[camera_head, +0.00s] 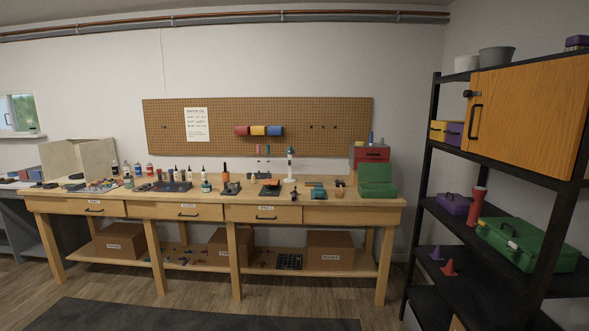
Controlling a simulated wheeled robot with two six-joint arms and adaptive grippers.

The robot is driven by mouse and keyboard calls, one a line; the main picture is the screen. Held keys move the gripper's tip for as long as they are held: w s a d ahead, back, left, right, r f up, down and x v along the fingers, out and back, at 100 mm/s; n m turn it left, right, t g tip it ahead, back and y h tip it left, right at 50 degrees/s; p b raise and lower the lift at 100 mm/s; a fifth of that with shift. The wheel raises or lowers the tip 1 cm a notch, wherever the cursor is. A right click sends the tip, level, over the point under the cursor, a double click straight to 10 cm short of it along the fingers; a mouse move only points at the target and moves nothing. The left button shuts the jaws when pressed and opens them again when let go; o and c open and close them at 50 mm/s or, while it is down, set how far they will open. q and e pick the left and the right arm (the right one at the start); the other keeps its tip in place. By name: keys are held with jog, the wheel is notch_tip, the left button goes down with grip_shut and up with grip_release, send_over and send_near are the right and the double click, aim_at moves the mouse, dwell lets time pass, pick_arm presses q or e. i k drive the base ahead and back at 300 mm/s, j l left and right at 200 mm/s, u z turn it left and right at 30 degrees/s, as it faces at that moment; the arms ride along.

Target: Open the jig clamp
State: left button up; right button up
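The wooden workbench (362,203) stands along the back wall, well ahead of me. Its top carries many small tools and parts. I cannot tell for sure which of them is the jig clamp. A small dark item with an orange upright part (226,172) stands near the middle of the bench. A dark item with a tan top (270,188) lies to its right, and a teal block-like item (317,188) lies farther right. Whether any clamp is open or shut is too small to see. Neither of my grippers is in view.
A black shelf unit (427,152) with a wooden cabinet (530,105) and a green case (535,245) stands close on the right. A green open toolbox (377,187) sits at the bench's right end. Floor before the bench is clear, with a dark mat (200,317).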

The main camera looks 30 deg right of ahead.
aim_at(266, 182)
jog(key=i+l+z, duration=0.1)
jog(key=i+l, duration=0.25)
jog(key=i+l+z, duration=0.1)
jog(key=i+l, duration=0.25)
jog(key=i+l+z, duration=0.1)
jog(key=i+l, duration=0.15)
jog(key=i, duration=0.3)
jog(key=i+l+z, duration=0.1)
jog(key=i+l, duration=0.15)
jog(key=i, duration=0.15)
jog(key=i+l+z, duration=0.1)
jog(key=i+l, duration=0.15)
jog(key=i, duration=0.2)
